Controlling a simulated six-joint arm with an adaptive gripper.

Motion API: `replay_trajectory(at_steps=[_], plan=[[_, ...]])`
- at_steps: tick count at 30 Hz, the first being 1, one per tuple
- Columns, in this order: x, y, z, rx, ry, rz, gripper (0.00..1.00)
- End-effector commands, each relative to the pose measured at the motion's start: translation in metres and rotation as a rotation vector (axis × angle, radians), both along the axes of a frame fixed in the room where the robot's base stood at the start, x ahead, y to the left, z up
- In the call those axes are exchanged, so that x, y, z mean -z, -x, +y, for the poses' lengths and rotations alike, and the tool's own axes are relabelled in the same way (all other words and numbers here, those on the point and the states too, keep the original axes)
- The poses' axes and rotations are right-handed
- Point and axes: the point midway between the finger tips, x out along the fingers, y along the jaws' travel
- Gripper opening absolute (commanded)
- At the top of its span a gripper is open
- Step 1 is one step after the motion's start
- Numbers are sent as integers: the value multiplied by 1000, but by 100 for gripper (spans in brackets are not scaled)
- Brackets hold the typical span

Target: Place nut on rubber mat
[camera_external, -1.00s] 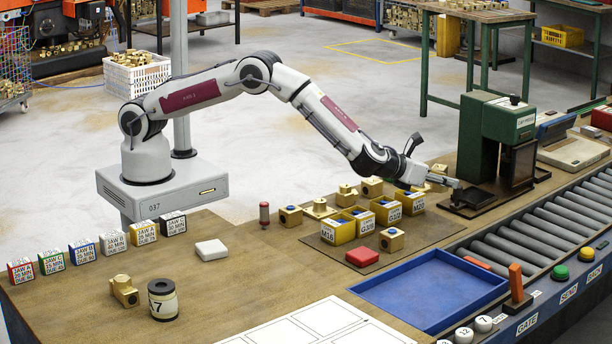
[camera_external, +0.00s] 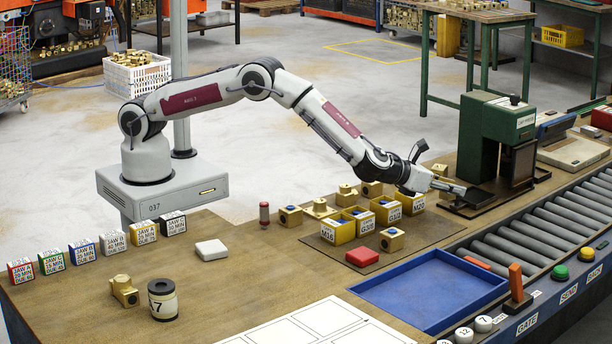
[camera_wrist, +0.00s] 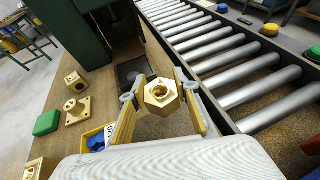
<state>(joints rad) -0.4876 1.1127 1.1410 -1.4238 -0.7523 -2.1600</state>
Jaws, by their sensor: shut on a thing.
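A brass hex nut (camera_wrist: 160,93) with a round bore sits between my two fingertips in the wrist view. My gripper (camera_wrist: 160,96) is shut on it. In the external view my gripper (camera_external: 476,196) is low in front of the green press, beside its black base plate; the nut is too small to make out there. A flat dark brown mat (camera_external: 430,236) lies on the bench under the yellow boxes, to the left of my gripper. I cannot tell for certain that it is the rubber mat.
The green press (camera_external: 490,135) stands just beyond my gripper. Yellow boxes (camera_external: 338,233) and several brass parts stand on the mat, with a red block (camera_external: 362,257) near its front edge. A roller conveyor (camera_external: 540,223) and an empty blue tray (camera_external: 430,290) are at the right.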

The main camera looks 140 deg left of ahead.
Motion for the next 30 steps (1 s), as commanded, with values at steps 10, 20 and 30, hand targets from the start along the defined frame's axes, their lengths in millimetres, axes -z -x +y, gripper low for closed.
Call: replay_trajectory(at_steps=[10,20,30], plan=[[36,0,0,0,-2,-1,0],[38,0,0,-1,-1,-2,0],[62,0,0,0,-1,0,0]])
